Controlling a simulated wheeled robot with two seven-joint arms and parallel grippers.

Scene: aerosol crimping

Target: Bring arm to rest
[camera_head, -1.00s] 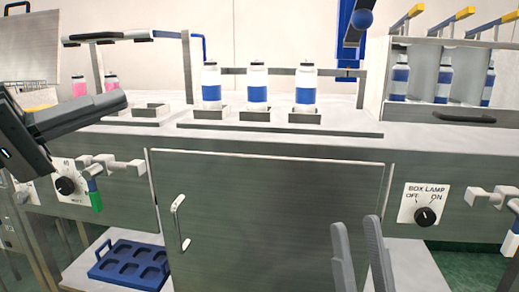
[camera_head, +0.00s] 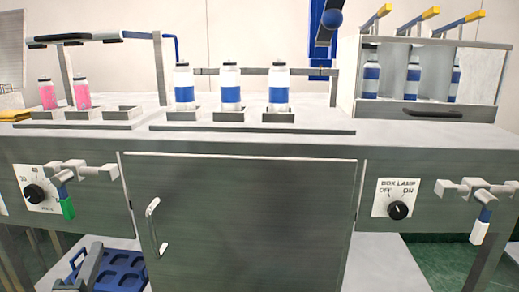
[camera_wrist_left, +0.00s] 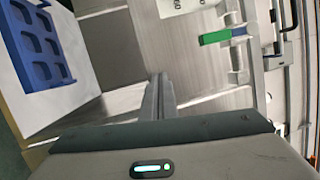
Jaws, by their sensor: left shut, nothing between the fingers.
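My right gripper is not in view in the head view.
White bottles with blue bands (camera_head: 230,88) and pink bottles (camera_head: 81,92) stand in holders on the bench. A cabinet door with a handle (camera_head: 153,225) faces me. A valve with a green handle (camera_head: 66,205) projects near a dial (camera_head: 34,193).

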